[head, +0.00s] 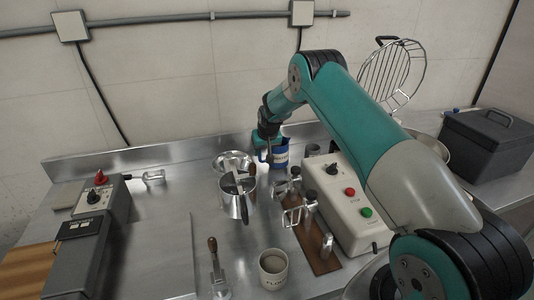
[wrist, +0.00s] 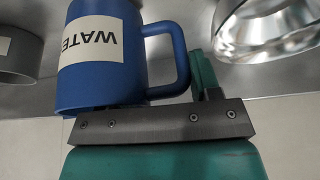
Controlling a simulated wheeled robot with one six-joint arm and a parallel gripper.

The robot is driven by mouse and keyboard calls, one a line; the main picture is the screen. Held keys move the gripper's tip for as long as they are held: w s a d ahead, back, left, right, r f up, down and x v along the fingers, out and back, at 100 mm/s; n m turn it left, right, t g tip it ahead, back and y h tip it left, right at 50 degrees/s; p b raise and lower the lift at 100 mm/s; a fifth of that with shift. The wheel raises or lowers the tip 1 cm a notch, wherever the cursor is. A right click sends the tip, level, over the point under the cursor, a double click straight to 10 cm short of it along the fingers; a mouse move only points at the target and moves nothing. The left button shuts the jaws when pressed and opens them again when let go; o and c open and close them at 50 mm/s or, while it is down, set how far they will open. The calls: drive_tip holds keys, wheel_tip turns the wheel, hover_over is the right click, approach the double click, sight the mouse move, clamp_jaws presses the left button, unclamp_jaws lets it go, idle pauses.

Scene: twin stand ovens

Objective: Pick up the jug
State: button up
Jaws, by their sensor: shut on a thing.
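The jug is blue with a white label reading "WATER" and a side handle. In the head view the jug (head: 281,154) is at the back of the steel counter, partly hidden by my arm. In the wrist view the jug (wrist: 105,85) is close up and upside down in the picture, its handle to the right. My gripper (head: 264,141) is at the jug's handle side. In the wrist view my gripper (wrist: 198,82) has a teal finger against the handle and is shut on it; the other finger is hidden. I cannot tell whether the jug touches the counter.
A shiny bowl (head: 226,161) and a steel pot (head: 232,206) stand left of the jug. A control box (head: 338,211) with red and green buttons is to the right. A labelled pale cup (head: 272,270) stands in front. A grey bin (head: 488,145) is far right.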

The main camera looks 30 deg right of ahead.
wheel_tip(320, 180, up, 19)
drive_tip(key=b, duration=0.3)
idle(1.4)
